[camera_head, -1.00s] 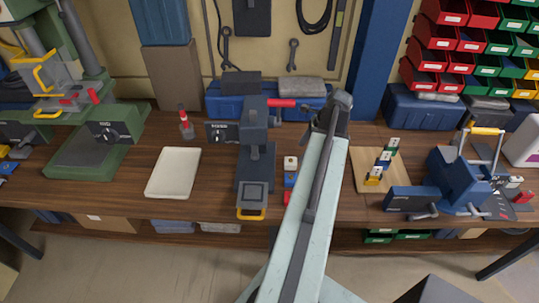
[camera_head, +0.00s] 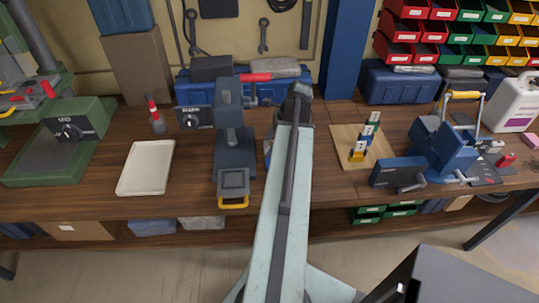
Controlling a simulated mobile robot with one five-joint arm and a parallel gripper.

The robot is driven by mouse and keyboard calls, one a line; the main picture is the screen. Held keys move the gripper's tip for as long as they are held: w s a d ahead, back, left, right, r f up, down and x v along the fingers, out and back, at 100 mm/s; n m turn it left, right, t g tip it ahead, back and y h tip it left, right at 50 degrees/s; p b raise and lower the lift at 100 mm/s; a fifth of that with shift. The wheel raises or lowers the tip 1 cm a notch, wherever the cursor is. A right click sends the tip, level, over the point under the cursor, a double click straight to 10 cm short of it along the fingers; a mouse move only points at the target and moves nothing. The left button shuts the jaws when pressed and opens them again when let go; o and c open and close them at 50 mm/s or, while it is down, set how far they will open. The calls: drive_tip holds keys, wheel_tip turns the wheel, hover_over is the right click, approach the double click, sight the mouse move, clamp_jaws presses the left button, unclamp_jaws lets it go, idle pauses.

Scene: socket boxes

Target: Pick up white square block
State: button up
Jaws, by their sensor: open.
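No white square block can be made out clearly now. The small row of blocks with a white-topped one, seen earlier beside the grey press (camera_head: 234,145), is mostly covered by my pale arm. Only a sliver of blue (camera_head: 268,146) shows at the arm's left edge. My arm reaches forward over the workbench, with its dark far joint above the bench's back part. My gripper is hidden behind the arm, so its place relative to the block cannot be seen.
A pale tray (camera_head: 146,167) lies left of the press. A wooden board (camera_head: 346,138) with green, blue and yellow pieces is to the right, beside a blue vise (camera_head: 440,147). A blue toolbox (camera_head: 189,88) stands behind. Bench surface (camera_head: 85,204) is clear at the front left.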

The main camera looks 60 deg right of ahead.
sight(271, 143)
drive_tip(key=c, duration=1.5)
wheel_tip(271, 143, up, 10)
drive_tip(key=p, duration=1)
drive_tip(key=shift+c, duration=0.2)
drive_tip(key=shift+s, duration=0.1)
